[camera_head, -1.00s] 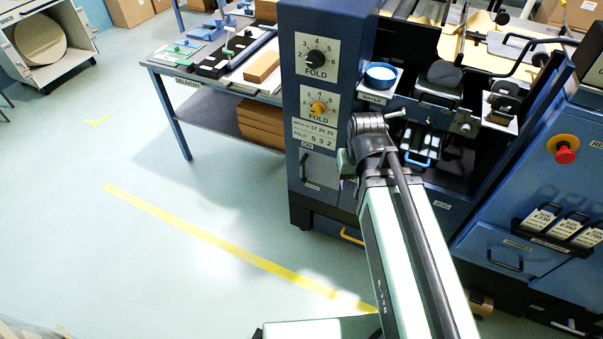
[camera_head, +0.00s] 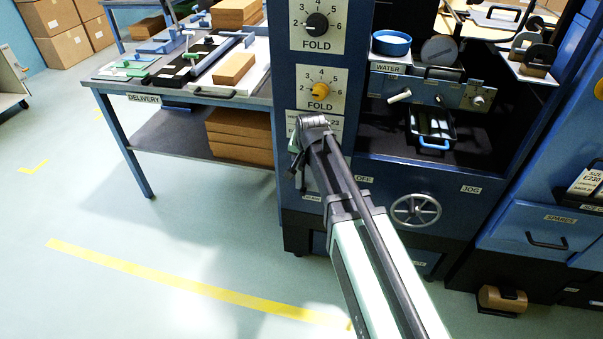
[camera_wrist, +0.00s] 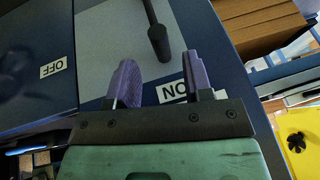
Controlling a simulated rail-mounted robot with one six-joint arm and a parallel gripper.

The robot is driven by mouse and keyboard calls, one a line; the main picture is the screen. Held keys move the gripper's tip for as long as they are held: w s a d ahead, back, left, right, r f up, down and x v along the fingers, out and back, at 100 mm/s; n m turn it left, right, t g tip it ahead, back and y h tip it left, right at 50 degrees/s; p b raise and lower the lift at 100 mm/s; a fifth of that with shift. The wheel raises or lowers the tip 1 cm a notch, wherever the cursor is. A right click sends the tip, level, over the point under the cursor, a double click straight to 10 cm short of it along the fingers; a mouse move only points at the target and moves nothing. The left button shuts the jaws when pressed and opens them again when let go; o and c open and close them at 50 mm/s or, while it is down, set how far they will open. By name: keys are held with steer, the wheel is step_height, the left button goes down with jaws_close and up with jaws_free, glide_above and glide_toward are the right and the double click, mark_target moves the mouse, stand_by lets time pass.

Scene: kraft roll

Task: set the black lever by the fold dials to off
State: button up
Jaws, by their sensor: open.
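The black lever (camera_wrist: 159,40) shows in the wrist view as a thin rod with a thick rounded grip, on a pale plate. Its grip end points toward the ON label (camera_wrist: 172,92). The OFF label (camera_wrist: 53,67) is on the blue panel to the left. My gripper (camera_wrist: 160,82) is open and empty, its two purple fingers just short of the grip and apart from it. In the head view the fold dials, one black (camera_head: 317,24) and one yellow (camera_head: 320,90), sit above my wrist. My arm hides most of the lever and the fingers there.
A handwheel (camera_head: 415,210) is on the machine front to the right of my arm. The delivery table (camera_head: 262,97) with boards and brown stacks stands at the left. A blue water bowl (camera_head: 390,43) is on a shelf at the right. The floor at left is clear.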

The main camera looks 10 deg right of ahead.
mark_target(303, 163)
steer(key=b+x, duration=0.5)
steer(key=x, duration=0.2)
steer(key=shift+f, duration=0.3)
steer(key=shift+r, duration=0.15)
jaws_close()
